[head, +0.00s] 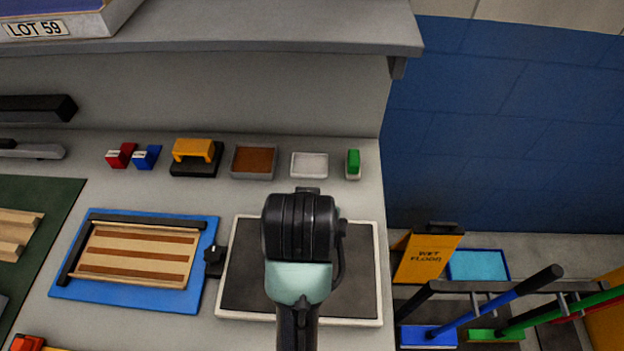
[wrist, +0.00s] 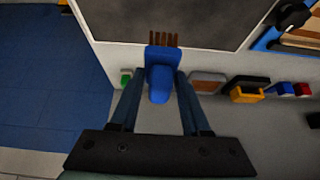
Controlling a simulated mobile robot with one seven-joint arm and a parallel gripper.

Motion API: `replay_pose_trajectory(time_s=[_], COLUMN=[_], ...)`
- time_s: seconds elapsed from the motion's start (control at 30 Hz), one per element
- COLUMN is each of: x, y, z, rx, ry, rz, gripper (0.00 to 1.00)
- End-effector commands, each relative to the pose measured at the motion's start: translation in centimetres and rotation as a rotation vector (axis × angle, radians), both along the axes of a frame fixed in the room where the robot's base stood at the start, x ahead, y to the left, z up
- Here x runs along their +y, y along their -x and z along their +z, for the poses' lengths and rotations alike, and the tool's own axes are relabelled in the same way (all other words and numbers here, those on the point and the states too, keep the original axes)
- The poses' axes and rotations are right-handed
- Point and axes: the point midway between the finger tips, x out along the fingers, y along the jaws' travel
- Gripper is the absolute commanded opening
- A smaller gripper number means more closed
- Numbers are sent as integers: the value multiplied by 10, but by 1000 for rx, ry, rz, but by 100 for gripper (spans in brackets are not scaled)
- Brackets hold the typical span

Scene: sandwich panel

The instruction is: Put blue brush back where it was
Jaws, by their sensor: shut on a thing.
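My gripper (wrist: 157,88) is shut on a blue brush (wrist: 159,72) in the wrist view. The brush's brown bristles (wrist: 163,39) point toward the dark panel in that view. In the head view my own wrist hides the brush and the fingers, above the dark panel with a pale frame (head: 359,275). A pale shallow tray (head: 309,165) stands just behind my wrist. To its right is a small narrow holder with a green thing (head: 353,161); to its left is a grey tray with brown contents (head: 254,161).
Further left along the back are a yellow-and-black tool (head: 196,157), a blue piece (head: 147,157) and a red piece (head: 121,155). A blue board (head: 75,288) carries a striped wooden frame. A shelf (head: 230,38) overhangs the back. The counter ends at the right, beside floor brushes and a sign (head: 428,258).

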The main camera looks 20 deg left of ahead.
Motion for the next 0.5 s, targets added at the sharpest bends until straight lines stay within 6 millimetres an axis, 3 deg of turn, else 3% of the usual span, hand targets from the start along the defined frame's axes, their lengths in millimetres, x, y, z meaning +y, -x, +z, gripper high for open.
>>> replay_pose_trajectory(time_s=[0.27, 0.5], x=[14, 25], y=[-12, -62], z=[3, 5], rx=[-4, -3], ry=[7, 6], rz=[15, 16], gripper=[0, 0])
